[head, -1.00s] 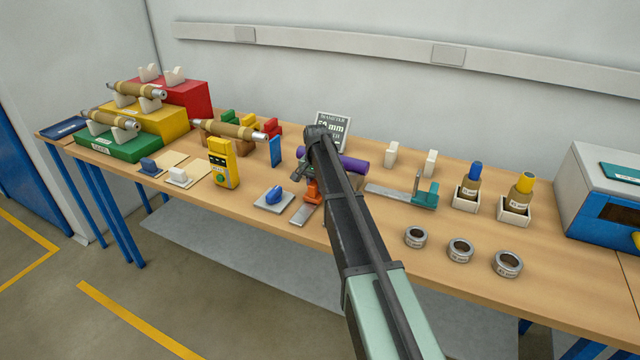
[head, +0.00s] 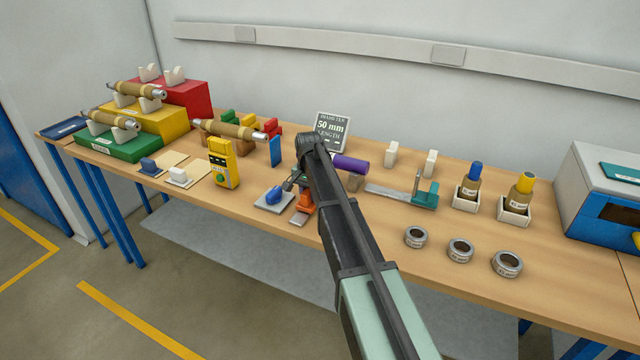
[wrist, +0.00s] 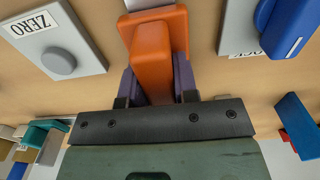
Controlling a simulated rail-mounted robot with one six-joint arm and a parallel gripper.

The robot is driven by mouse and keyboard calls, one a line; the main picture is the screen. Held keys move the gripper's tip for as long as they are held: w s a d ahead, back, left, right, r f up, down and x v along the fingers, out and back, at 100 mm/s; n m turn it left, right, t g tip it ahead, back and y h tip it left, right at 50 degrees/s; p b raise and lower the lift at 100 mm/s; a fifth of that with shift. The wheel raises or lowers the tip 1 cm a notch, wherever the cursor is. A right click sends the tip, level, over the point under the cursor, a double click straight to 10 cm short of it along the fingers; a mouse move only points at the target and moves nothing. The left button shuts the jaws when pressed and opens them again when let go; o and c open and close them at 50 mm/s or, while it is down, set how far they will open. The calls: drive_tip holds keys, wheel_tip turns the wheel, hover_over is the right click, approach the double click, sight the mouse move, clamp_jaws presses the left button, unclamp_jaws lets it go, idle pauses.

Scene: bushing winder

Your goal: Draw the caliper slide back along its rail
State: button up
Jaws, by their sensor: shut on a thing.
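The orange caliper slide (head: 304,203) sits on a pale metal rail (head: 298,219) near the front of the bench, partly hidden behind my arm in the head view. In the wrist view the orange slide (wrist: 152,50) stands between the two fingers of my gripper (wrist: 155,85), which is shut on it. A short piece of the rail (wrist: 150,4) shows at the top edge there. In the head view my gripper (head: 295,184) comes down on the slide, its fingertips mostly hidden.
A plate with a blue lever (head: 274,197) lies close left of the slide. A grey ZERO plate (wrist: 55,45) is on the other side in the wrist view. A purple cylinder (head: 350,163) and a 50 mm sign (head: 331,131) stand behind. Bench front right of my arm holds several rings (head: 460,250).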

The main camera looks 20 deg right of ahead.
sight(303, 195)
drive_tip(key=shift+s+a, duration=1.4)
drive_tip(key=o, duration=1)
wheel_tip(303, 195, up, 11)
drive_tip(key=p, duration=1.1)
drive_tip(key=shift+r, duration=0.1)
drive_tip(key=shift+f, duration=0.2)
